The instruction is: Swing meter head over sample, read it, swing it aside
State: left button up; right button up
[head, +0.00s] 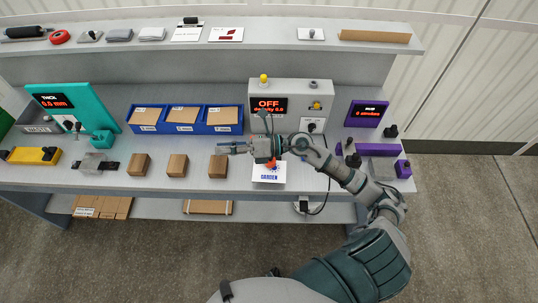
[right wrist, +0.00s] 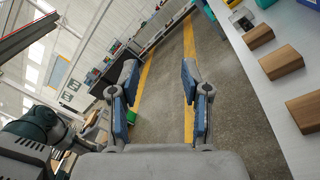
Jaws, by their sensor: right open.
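The density meter (head: 258,93) is a grey box at the back of the bench; its red display reads OFF and "density 0.0", though the small line is hard to read. The sample, a white card (head: 268,179) printed GARDEN, lies on the bench in front of it. My right gripper (head: 230,148) is over the bench just left of the meter, pointing left, above the card's far side. The right wrist view shows its two blue fingers (right wrist: 160,85) apart with nothing between them. My gripper and wrist cover the space between meter and card, so the meter head cannot be made out clearly.
Blue bins (head: 184,129) stand behind several brown blocks (head: 177,165) left of the card. A teal thickness gauge (head: 90,100) is at the left, a purple device (head: 366,113) at the right. A shelf (head: 270,30) runs above the back.

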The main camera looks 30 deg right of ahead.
jog(key=d+f+n+g+h, duration=0.25)
jog(key=d+h, duration=0.45)
jog(key=d, duration=0.4)
jog(key=d+f+n+g+h, duration=0.2)
jog(key=d+f+h, duration=0.2)
jog(key=d+h, duration=0.5)
jog(key=w+f+y, duration=0.1)
jog(key=f, duration=0.4)
jog(key=w+a+f+p, duration=0.1)
jog(key=f, duration=0.4)
jog(key=w+a+f+y+p, duration=0.1)
jog(key=w+f, duration=0.1)
jog(key=f, duration=0.3)
jog(key=shift+a+y, duration=0.25)
jog(key=shift+y, duration=0.05)
pick_arm(q)
jog(key=shift+w+d+r, duration=0.1)
jog(key=shift+d+r, duration=0.05)
jog(key=shift+r, duration=0.5)
jog(key=shift+d+r, duration=0.1)
jog(key=shift+r, duration=0.5)
pick_arm(e)
jog(key=shift+w+a+f, duration=0.15)
jog(key=shift+a+f, duration=0.1)
jog(key=shift+f, duration=0.05)
jog(key=shift+d, duration=0.1)
grip_shut()
